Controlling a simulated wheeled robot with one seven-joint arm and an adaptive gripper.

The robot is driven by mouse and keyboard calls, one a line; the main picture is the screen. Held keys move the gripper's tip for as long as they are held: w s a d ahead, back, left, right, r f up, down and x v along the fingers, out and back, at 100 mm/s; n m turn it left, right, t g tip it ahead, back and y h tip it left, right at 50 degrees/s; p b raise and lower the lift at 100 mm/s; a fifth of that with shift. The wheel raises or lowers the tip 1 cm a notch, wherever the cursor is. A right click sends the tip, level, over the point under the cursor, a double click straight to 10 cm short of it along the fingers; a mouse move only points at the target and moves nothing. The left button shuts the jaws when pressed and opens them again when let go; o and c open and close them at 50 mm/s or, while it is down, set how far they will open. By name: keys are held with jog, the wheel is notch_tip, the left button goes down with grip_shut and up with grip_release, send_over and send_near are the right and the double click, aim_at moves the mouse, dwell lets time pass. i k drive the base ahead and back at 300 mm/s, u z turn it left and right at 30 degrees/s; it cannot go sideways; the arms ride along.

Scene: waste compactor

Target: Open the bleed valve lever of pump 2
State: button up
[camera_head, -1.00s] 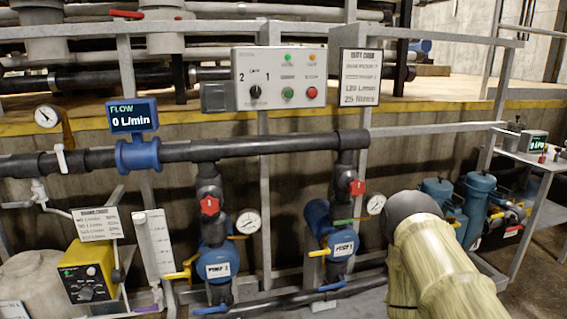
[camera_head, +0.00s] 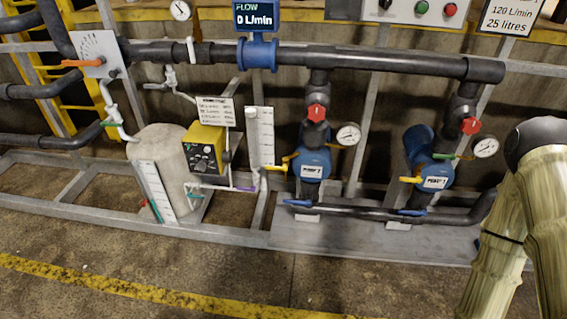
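Two blue pumps stand side by side under the dark pipe. The left pump (camera_head: 312,160) has a white label that looks like "PUMP 2", though its digit is hard to read. A small yellow lever (camera_head: 276,167) sticks out on its left side. A red handwheel (camera_head: 316,112) is above it, a gauge (camera_head: 348,134) is at its right, and a blue lever (camera_head: 298,203) is at its foot. The right pump (camera_head: 420,150) has a similar yellow lever (camera_head: 411,180) and a green lever (camera_head: 446,156). My gripper is out of view; only my arm shows, at the right edge.
A white tank (camera_head: 160,150) and a yellow control box (camera_head: 205,150) stand left of the pumps. A low grey frame (camera_head: 110,212) runs along the floor. The floor in front, with a yellow stripe (camera_head: 150,292), is clear. A flow display (camera_head: 254,18) reads 0 L/min.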

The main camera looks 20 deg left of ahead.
aim_at(285, 168)
jog(key=k, duration=1.3)
jog(key=u, duration=0.8)
jog(key=i, duration=1.15)
jog(key=u, duration=0.2)
